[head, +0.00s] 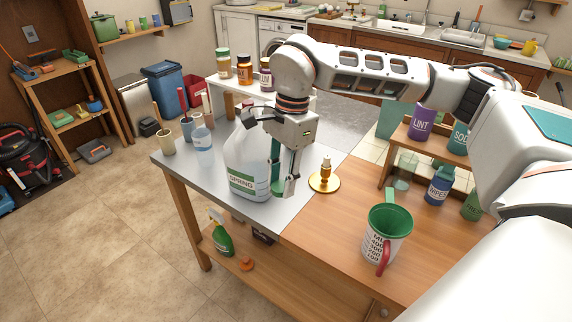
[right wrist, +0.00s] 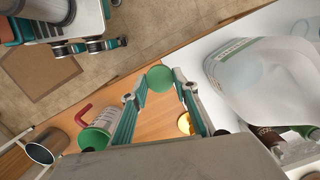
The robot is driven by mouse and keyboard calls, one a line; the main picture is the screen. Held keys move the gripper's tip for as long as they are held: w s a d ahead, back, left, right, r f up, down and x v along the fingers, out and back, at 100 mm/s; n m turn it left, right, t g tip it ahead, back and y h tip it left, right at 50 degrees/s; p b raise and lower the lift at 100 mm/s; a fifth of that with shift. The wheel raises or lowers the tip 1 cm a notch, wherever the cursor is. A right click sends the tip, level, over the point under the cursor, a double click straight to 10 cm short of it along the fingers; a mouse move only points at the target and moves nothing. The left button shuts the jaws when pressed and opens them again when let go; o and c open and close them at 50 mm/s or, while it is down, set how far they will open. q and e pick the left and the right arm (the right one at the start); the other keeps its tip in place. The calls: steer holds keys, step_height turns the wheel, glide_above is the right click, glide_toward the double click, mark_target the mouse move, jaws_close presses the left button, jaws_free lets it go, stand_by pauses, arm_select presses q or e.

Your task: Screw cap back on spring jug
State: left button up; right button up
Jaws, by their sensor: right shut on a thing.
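The spring jug (head: 247,160) is a large clear jug with a green-and-white label, standing upright on the grey part of the table. It also shows at the right of the right wrist view (right wrist: 268,85). Its mouth is not clearly visible. My right gripper (head: 284,188) is just right of the jug, pointing down, low by the tabletop. It is shut on the round green cap (right wrist: 160,78), which sits between its fingertips in the right wrist view and apart from the jug there.
A white measuring jug with a red handle (head: 376,250) holds a green funnel (head: 390,222). A small clear beaker (head: 202,139) and cups stand left of the jug.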

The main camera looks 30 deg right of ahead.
mark_target(277, 191)
steer(key=n, duration=0.2)
steer(key=a+f+n, duration=0.1)
steer(key=n, duration=0.1)
steer(key=s+f+n+g, duration=0.1)
steer(key=n, duration=0.2)
steer(key=shift+a, duration=0.3)
steer(key=shift+s+a+f+n+h, duration=0.1)
steer(key=shift+f+n+h, duration=0.1)
steer(key=shift+n, duration=0.35)
steer(key=shift+a+f+n+h, duration=0.1)
steer(key=shift+f+n+h, duration=0.1)
steer(key=shift+n, duration=0.35)
steer(key=n, duration=0.2)
steer(key=f+n, duration=0.1)
steer(key=n, duration=0.2)
steer(key=s+a+f+n+h, duration=0.1)
steer(key=n, duration=0.1)
steer(key=shift+g, duration=0.3)
